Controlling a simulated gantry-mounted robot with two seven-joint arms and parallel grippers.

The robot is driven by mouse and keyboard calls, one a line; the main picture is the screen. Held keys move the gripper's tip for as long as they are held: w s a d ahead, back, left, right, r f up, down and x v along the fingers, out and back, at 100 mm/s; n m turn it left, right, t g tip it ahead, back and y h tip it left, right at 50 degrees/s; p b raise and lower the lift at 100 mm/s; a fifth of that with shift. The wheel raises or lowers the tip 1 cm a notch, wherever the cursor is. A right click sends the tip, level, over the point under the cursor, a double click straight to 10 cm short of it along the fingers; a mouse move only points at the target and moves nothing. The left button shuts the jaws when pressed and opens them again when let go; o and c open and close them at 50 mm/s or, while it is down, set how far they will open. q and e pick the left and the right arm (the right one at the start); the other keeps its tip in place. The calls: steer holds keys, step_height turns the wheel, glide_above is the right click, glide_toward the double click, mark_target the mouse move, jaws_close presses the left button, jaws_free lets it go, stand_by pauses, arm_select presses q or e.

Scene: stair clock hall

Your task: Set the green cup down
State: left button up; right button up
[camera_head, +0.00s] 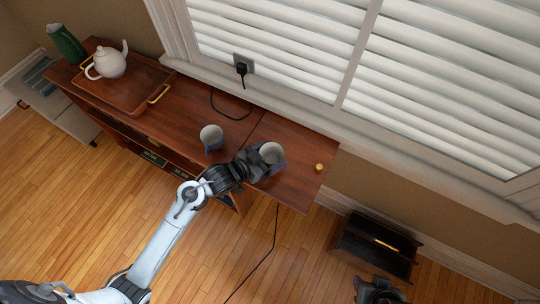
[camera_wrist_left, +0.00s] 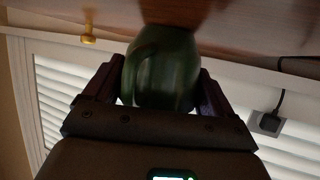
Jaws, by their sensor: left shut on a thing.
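My left gripper (camera_head: 262,161) is shut on the green cup (camera_wrist_left: 162,68), with one finger on each side of it. In the head view the cup (camera_head: 271,152) shows its pale inside, opening upward, over the right part of the wooden cabinet top (camera_head: 290,190). In the wrist view its base is close to the wooden surface (camera_wrist_left: 250,25); I cannot tell whether it touches. A dark part at the bottom edge looks like my right gripper (camera_head: 378,292); its fingers are not clear.
A blue cup (camera_head: 211,138) stands left of my left gripper. A tray (camera_head: 122,98) with a white teapot (camera_head: 108,63) and a green vase (camera_head: 66,43) are at the far left. A black cord (camera_head: 225,113) runs behind.

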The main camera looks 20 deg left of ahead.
stand_by(0.3)
arm_select(q)
steer(key=o, duration=1)
steer(key=shift+o, duration=0.2)
steer(key=shift+r, duration=0.1)
steer(key=shift+s+a+r, duration=0.15)
steer(key=shift+s, duration=0.05)
steer(key=s+a+r+n+g+y+p, duration=0.1)
steer(key=s+a+g+y, duration=0.2)
steer(key=s, duration=0.9)
steer(key=s+a+r+n+g+y+p, duration=0.2)
steer(key=s+g, duration=0.3)
steer(key=s, duration=0.7)
steer(key=shift+a+n+y, duration=0.3)
steer(key=shift+a+y, duration=0.2)
